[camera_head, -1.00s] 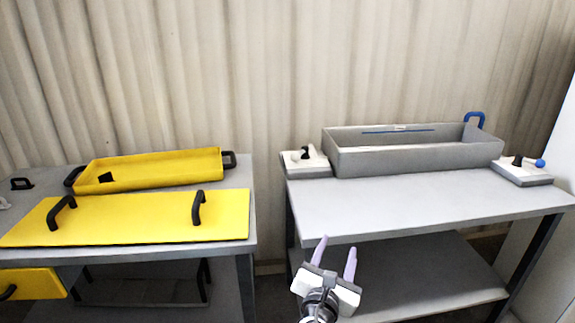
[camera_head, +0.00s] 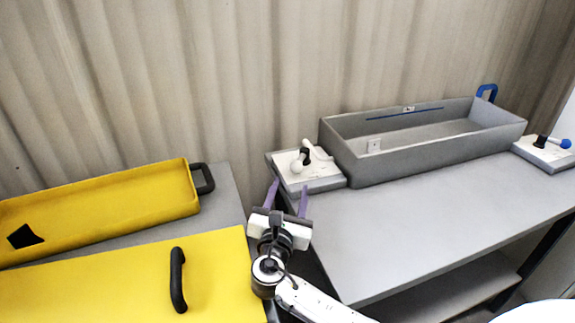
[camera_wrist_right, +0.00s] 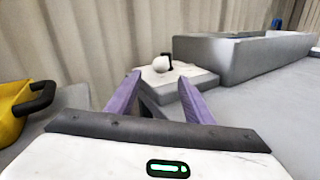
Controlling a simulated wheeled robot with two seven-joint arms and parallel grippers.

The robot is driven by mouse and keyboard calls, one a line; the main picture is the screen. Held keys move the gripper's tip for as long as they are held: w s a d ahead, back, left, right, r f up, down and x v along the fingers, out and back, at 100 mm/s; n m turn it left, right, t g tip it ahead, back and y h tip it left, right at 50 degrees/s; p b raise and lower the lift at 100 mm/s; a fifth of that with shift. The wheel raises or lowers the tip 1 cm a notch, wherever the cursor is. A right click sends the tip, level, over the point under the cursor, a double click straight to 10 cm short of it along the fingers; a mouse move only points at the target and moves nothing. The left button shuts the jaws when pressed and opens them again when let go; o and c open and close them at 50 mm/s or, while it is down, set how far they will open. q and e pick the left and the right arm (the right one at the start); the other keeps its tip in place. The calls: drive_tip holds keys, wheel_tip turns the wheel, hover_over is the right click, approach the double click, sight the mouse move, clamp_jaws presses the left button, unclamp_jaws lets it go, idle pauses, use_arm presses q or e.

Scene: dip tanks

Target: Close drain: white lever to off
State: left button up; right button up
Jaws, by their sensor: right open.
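The white lever (camera_head: 309,150) stands on a small pale base plate (camera_head: 322,177) at the left end of the grey tank (camera_head: 420,155). It has a white ball knob (camera_head: 296,167) and a black pivot. In the right wrist view the white knob (camera_wrist_right: 161,63) shows ahead, between and beyond the fingertips. My right gripper (camera_head: 289,188) is open and empty, just in front of and left of the lever's base, apart from the lever. My left gripper is not in view.
A blue-knobbed lever (camera_head: 565,144) sits at the tank's right end. The grey table (camera_head: 430,225) is clear in front of the tank. A yellow tank (camera_head: 110,215) and yellow lid (camera_head: 120,285) with a black handle (camera_head: 178,280) are at left.

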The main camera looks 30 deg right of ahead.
sight(295, 171)
drive_tip(key=x, duration=0.8)
drive_tip(key=shift+w+d, duration=0.1)
drive_tip(key=shift+d, duration=0.2)
clamp_jaws()
